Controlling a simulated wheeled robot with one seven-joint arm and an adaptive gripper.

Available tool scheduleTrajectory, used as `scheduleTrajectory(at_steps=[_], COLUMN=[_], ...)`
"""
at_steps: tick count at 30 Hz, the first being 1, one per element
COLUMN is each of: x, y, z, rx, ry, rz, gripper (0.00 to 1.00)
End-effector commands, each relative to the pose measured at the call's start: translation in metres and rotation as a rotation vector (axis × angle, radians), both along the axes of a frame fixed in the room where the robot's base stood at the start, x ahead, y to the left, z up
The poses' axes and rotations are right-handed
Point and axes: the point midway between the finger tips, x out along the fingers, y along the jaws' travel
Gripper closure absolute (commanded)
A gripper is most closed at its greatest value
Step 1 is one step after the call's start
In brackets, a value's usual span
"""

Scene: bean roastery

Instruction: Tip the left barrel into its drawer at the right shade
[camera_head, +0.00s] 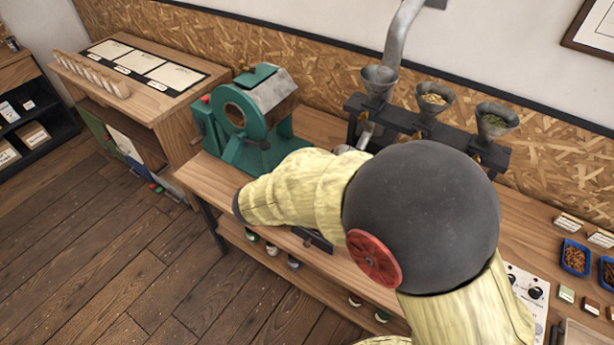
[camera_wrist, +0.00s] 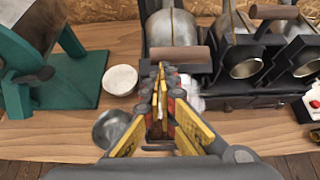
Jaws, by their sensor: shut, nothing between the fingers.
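In the wrist view the left barrel (camera_wrist: 172,27) is a grey metal drum with a brown wooden handle bar (camera_wrist: 182,55) across its front. My gripper (camera_wrist: 159,78) is shut and empty, its tips in front of this handle; I cannot tell whether they touch it. Below the barrel, my fingers hide most of the area where a drawer could be; a pale shape (camera_wrist: 196,92) shows beside them. I cannot make out the drawer or any bean shade. In the head view my arm covers the barrels, and the left hopper (camera_head: 380,80) shows above.
Two more barrels (camera_wrist: 228,58) (camera_wrist: 290,50) stand to the right, mouths tilted forward. A pale bowl (camera_wrist: 121,79) and a metal bowl (camera_wrist: 112,128) are left of my gripper. A teal roaster (camera_head: 250,115) stands further left. Shade cards (camera_head: 160,72) lie on the left cabinet.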

Motion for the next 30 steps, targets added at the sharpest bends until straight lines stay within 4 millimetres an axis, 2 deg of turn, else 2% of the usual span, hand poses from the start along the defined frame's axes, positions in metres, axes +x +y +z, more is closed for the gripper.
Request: scheduleTrajectory(at_steps=[1, 7, 18, 30], x=[0.005, 0.023, 0.052, 0.068], y=[-0.006, -0.019, -0.041, -0.053], z=[0.012, 0.024, 0.03, 0.03], rx=[0.017, 0.091, 0.205, 0.201], ry=[0.022, 0.114, 0.261, 0.258], rz=[-0.006, -0.005, -0.004, 0.0], gripper=[1.0, 1.0, 1.0, 1.0])
